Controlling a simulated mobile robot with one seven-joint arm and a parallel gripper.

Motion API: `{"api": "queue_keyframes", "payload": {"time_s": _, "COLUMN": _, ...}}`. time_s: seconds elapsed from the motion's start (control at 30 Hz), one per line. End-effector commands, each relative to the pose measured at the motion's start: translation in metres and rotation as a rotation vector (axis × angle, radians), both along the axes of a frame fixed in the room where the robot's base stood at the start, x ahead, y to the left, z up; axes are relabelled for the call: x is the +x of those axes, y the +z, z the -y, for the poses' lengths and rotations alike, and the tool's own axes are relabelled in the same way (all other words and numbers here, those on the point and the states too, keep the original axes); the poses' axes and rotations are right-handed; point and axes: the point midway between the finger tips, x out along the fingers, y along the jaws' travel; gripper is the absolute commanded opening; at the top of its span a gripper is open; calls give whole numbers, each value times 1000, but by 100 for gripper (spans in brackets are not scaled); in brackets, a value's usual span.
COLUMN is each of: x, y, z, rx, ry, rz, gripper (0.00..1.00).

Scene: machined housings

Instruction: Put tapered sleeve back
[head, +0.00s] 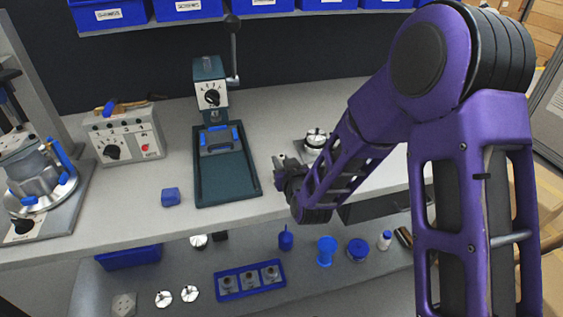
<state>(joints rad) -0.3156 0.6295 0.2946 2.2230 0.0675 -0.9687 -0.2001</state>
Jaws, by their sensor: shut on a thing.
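My gripper (280,170) is above the bench, just right of the dark green tray of the lever press. It is shut on a small grey piece at its tip, which I take to be the tapered sleeve. The piece is mostly hidden by the fingers and too small to make out its taper.
The lever press (210,90) stands at the back with its tray (226,190) in front. A blue block (170,197), a control box (126,137) and a round metal part (316,138) are on the bench.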

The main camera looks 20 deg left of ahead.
Motion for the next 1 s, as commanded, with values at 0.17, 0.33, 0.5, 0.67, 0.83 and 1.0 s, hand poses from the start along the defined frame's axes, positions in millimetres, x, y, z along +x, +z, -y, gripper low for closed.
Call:
{"api": "queue_keyframes", "payload": {"time_s": 0.17, "x": 0, "y": 1, "z": 0, "rx": 2, "ry": 0, "rz": 3, "gripper": 0}}
{"api": "queue_keyframes", "payload": {"time_s": 0.33, "x": 0, "y": -3, "z": 0, "rx": 2, "ry": 0, "rz": 3, "gripper": 0}}
{"api": "queue_keyframes", "payload": {"time_s": 0.5, "x": 0, "y": -2, "z": 0, "rx": 1, "ry": 0, "rz": 2, "gripper": 42}}
{"api": "queue_keyframes", "payload": {"time_s": 0.67, "x": 0, "y": -2, "z": 0, "rx": 1, "ry": 0, "rz": 2, "gripper": 51}}
{"api": "queue_keyframes", "payload": {"time_s": 0.83, "x": 0, "y": -1, "z": 0, "rx": 1, "ry": 0, "rz": 2, "gripper": 51}}
{"api": "queue_keyframes", "payload": {"time_s": 1.0, "x": -4, "y": 3, "z": 2, "rx": 1, "ry": 0, "rz": 2, "gripper": 51}}
